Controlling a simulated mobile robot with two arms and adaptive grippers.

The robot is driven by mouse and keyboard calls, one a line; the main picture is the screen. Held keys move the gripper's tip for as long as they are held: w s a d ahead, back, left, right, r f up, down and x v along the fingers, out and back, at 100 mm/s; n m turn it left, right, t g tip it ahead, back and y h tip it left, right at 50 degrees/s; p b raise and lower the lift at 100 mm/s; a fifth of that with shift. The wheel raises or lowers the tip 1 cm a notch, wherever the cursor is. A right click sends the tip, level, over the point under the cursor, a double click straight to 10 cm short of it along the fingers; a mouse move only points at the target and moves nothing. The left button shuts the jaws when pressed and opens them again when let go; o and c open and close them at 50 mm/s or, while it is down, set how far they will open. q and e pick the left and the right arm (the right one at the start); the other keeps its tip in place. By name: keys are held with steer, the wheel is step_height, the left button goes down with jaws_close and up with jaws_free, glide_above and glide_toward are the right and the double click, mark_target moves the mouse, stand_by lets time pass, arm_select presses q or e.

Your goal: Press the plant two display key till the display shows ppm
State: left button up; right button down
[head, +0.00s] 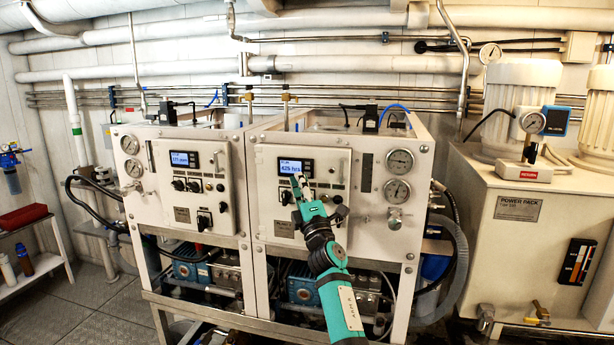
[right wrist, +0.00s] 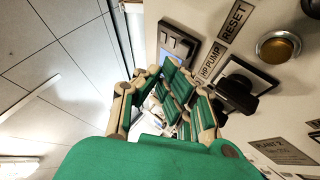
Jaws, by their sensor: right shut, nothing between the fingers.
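The plant two panel (head: 325,200) is the right one of two white cabinets. Its lit display (head: 290,167) reads what looks like 425 hrs, so hours and not ppm. My right gripper (head: 297,181) is shut and empty, its tips just below the display's right part. In the right wrist view my right gripper (right wrist: 172,88) points at the panel, near the display unit (right wrist: 179,43), which shows steeply from the side. The display key is too small to make out, and I cannot tell whether the fingertips touch it. My left gripper is not in view.
The left cabinet's display (head: 184,160) reads about 171 ppm. Near my right gripper are a black HP pump knob (right wrist: 238,92), a reset button (right wrist: 278,47) and a plant 2 label (right wrist: 284,151). Gauges (head: 399,162) sit at the panel's right. A power pack (head: 540,225) stands farther right.

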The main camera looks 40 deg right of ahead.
stand_by(0.4)
steer(key=shift+w+d+b, duration=0.3)
steer(key=shift+d+b, duration=0.05)
steer(key=shift+b, duration=0.05)
steer(key=shift+w+d+b, duration=0.2)
steer(key=shift+d+b, duration=0.1)
steer(key=shift+b, duration=0.05)
stand_by(0.6)
steer(key=shift+s+a, duration=0.1)
steer(key=shift+a, duration=0.05)
steer(key=shift+s+a+p, duration=0.4)
steer(key=shift+s+a, duration=0.05)
stand_by(0.4)
steer(key=s+a+p, duration=0.2)
steer(key=s+a, duration=0.1)
steer(key=shift+s+a, duration=0.1)
steer(key=shift+a, duration=0.3)
